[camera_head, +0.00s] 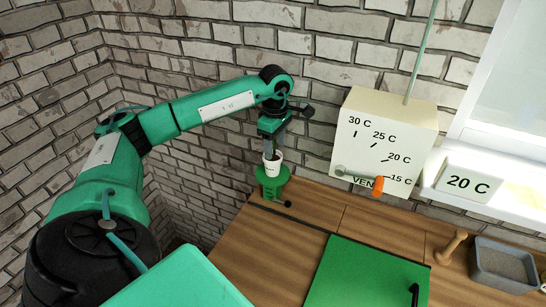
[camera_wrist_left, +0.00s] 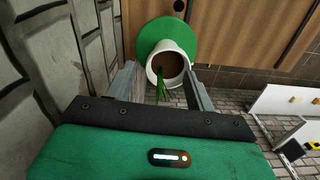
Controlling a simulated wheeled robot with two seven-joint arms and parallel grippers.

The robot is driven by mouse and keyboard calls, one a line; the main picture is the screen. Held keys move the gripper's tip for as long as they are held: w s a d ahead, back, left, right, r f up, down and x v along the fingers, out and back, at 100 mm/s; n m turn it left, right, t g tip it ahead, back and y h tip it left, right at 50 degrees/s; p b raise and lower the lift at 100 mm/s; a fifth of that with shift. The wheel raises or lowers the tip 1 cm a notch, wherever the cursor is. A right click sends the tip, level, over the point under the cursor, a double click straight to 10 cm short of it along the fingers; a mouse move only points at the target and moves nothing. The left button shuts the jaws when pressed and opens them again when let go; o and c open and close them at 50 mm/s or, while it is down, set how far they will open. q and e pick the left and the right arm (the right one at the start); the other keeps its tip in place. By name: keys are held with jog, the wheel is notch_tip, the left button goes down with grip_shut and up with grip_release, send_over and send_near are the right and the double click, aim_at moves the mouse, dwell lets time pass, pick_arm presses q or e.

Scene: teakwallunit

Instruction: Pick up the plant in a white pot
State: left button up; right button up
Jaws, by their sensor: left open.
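The plant in a white pot (camera_head: 272,162) stands on a round green stand (camera_head: 272,184) at the far left corner of the wooden counter. In the left wrist view the white pot (camera_wrist_left: 168,62) shows its open top with brown soil and a few thin green leaves (camera_wrist_left: 161,88). My left gripper (camera_head: 273,147) comes down from above at the pot and is open. In the left wrist view its fingers (camera_wrist_left: 162,84) lie on both sides of the leaves and pot rim; I cannot tell whether they touch the pot. My right gripper is not in view.
A cream box (camera_head: 385,140) with a temperature scale and orange-tipped lever stands right of the plant. A "20 C" sign (camera_head: 467,184), a wooden peg (camera_head: 451,247) and a grey tray (camera_head: 502,266) are further right. A green panel (camera_head: 365,275) lies in front. Brick walls rise behind and left.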

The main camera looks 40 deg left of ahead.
pick_arm(q)
grip_shut()
jog(key=shift+r, duration=0.1)
